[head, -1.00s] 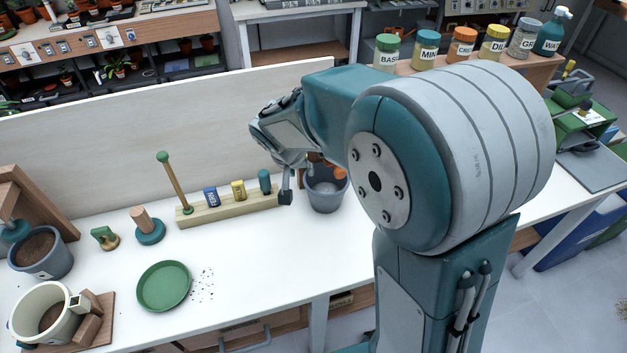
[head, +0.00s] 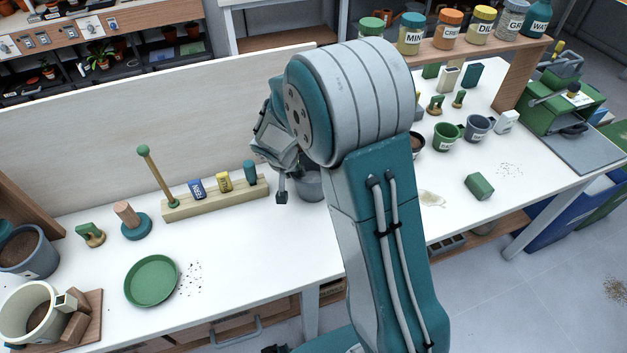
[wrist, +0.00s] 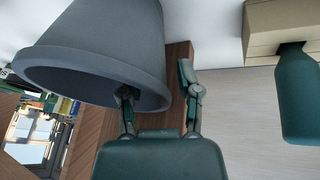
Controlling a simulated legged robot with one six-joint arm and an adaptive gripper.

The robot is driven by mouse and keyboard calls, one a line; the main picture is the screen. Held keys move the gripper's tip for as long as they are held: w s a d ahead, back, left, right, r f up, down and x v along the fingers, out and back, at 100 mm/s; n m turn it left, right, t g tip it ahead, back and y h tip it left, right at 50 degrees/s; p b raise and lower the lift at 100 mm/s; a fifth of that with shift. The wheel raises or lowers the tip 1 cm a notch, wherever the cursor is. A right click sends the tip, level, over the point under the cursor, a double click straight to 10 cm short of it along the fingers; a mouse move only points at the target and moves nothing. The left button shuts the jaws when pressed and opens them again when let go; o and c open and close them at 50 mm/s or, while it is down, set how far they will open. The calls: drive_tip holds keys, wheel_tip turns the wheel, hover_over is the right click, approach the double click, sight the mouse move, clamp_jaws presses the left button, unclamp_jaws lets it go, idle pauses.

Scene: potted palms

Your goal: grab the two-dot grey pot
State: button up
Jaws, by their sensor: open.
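A grey pot (head: 310,187) stands on the white bench beside my gripper (head: 283,192), partly hidden by my arm. In the wrist view the grey pot (wrist: 90,45) looms large at upper left, upside down in the picture. My gripper (wrist: 158,90) is open there, one finger overlapping the pot's rim and the other to the right of the pot. I cannot tell whether either finger touches it. Another grey pot (head: 30,252), filled with soil, stands at the far left. No dots are visible on either pot.
A green saucer (head: 152,280) lies at the front left. Mugs, including a green one (head: 447,137), stand to the right.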

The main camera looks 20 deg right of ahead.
drive_tip(key=shift+w+f, duration=0.15)
drive_tip(key=shift+f, duration=0.25)
drive_tip(key=shift+a, duration=0.2)
drive_tip(key=shift+c, duration=0.7)
clamp_jaws()
drive_tip(key=shift+d+r, duration=0.1)
drive_tip(key=shift+d, duration=0.05)
